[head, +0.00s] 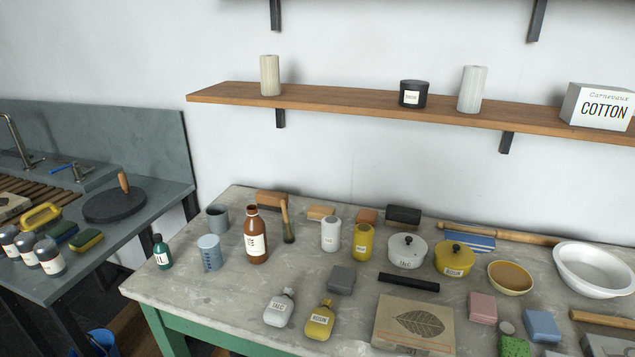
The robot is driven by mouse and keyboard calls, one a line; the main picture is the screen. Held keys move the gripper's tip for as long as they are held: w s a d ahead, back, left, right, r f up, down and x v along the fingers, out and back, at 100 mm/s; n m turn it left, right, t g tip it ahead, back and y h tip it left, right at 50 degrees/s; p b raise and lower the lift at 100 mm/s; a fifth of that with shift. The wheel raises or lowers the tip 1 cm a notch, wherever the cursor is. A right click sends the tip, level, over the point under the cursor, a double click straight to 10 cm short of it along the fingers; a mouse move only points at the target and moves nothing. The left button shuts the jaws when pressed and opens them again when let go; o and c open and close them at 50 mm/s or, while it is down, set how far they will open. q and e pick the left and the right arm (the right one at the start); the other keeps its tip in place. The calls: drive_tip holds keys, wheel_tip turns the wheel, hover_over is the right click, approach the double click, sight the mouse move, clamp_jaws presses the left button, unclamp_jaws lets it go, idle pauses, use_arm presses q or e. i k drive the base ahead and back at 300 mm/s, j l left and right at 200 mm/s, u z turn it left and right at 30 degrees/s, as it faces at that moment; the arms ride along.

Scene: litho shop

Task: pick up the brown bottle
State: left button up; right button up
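The brown bottle (257,240) stands upright on the grey-topped table (200,292), toward its back left. It has a white label with dark marks and an open-looking neck. A brush with a wooden handle (285,216) stands close to its right, and a blue-grey measuring cup (210,255) stands to its left. Neither of my grippers shows in the head view.
A small green bottle (162,252) stands at the table's left edge. White (278,308) and yellow (321,320) bottles are in front. Pots (407,252), blocks and a leaf-printed box (414,324) crowd the right. A wooden shelf (340,99) hangs above. The front left tabletop is clear.

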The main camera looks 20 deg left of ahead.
sight(254, 228)
drive_tip(key=u, duration=1.25)
